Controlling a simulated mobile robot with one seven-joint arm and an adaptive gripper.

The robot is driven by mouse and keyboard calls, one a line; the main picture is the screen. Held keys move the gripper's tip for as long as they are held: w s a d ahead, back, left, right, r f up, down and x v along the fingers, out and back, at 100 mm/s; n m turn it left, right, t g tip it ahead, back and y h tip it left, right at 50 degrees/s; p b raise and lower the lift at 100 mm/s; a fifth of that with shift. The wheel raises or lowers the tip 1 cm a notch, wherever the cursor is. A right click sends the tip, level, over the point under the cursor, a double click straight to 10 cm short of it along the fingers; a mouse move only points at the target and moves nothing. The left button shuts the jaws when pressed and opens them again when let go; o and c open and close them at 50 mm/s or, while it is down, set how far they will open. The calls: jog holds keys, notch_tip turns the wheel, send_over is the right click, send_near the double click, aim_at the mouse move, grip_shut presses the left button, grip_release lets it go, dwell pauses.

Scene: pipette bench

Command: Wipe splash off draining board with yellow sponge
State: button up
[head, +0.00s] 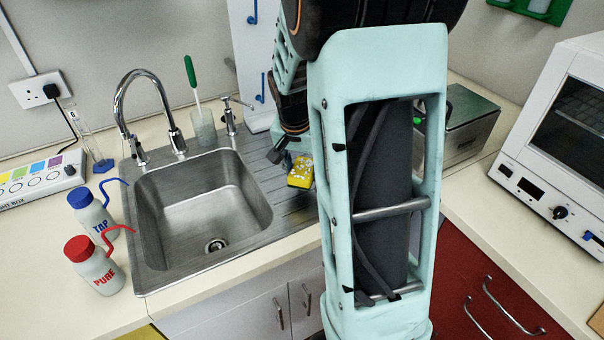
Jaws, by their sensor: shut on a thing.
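The yellow sponge (300,172) is at the grooved metal draining board (238,141), to the right of the sink. My gripper (283,159) is just above and left of the sponge and is shut on it. I cannot tell whether the sponge touches the board. My arm hides the right part of the draining board. I cannot make out a splash on the part that shows.
The steel sink (200,200) with its tall tap (150,110) lies left of the board. A beaker with a green-handled brush (190,75) stands behind it. Wash bottles (97,267) stand at the left. A metal box (470,125) and a white oven (560,130) are at the right.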

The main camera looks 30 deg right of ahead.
jog(key=shift+r+p, duration=1)
jog(key=shift+r, duration=0.85)
